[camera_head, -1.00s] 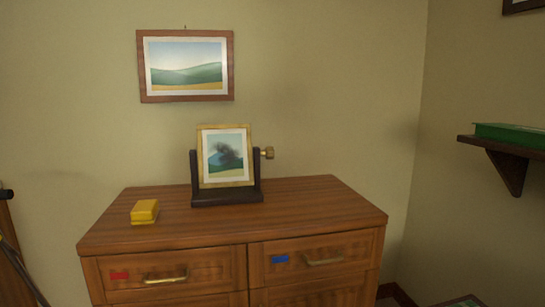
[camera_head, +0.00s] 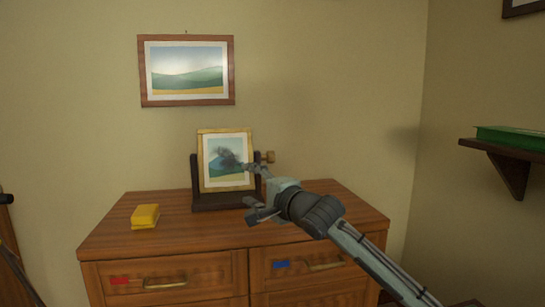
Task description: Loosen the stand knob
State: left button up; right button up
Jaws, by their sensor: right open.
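The stand knob (camera_head: 267,157) is a small brass knob on the right side of a dark picture stand (camera_head: 222,201). The stand is on the wooden dresser and holds a gold-framed picture (camera_head: 224,186) with a dark smudge. My right gripper (camera_head: 253,191) is in front of the stand's right side, its fingers spread and nothing seen between them. Its upper finger shows just below the knob in the picture; I see no grip on the knob, and the depth gap is unclear. The gripper hides part of the stand's right post. My left gripper is not in view.
A yellow block (camera_head: 145,216) lies on the dresser top (camera_head: 170,207) at the left. A framed landscape (camera_head: 187,70) hangs on the wall above. A shelf (camera_head: 510,151) with a green book (camera_head: 512,137) is at the right. The wall right of the knob is bare.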

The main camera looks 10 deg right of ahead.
aim_at(270, 156)
jog(key=i+l, duration=0.25)
jog(key=i, duration=0.15)
jog(key=i+l, duration=0.25)
jog(key=i, duration=0.15)
jog(key=l, duration=0.25)
